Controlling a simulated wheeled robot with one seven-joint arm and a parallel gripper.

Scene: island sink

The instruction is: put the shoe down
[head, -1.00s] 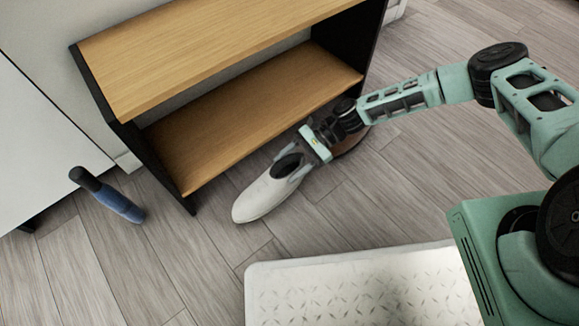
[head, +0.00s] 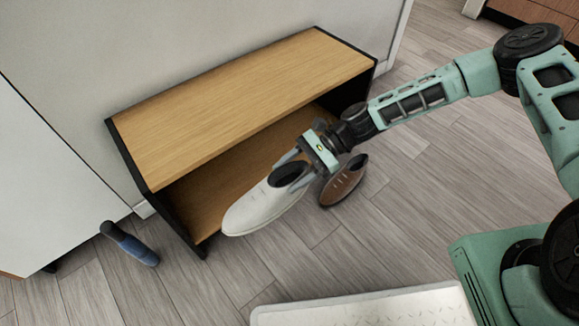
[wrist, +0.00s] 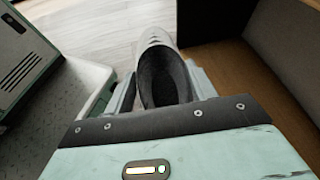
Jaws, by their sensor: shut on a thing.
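A white shoe with a dark opening (head: 258,205) is held in my gripper (head: 290,172) in the head view, its toe pointing to the lower left. The shoe overlaps the front of the shelf unit's lower board in the picture; I cannot tell whether it touches it. In the wrist view the shoe (wrist: 158,45) sits between the two fingers, its dark opening toward me and its toe away. The fingers are shut on the shoe's sides. The wood-topped shelf unit (head: 230,75) with black sides stands against the wall, its lower board (head: 215,190) partly hidden by the shoe.
A brown shoe-like item (head: 343,182) is on the floor right of my gripper. A blue item with a dark end (head: 130,243) is at the lower left on the floor. Grey plank floor (head: 330,255) lies open between.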

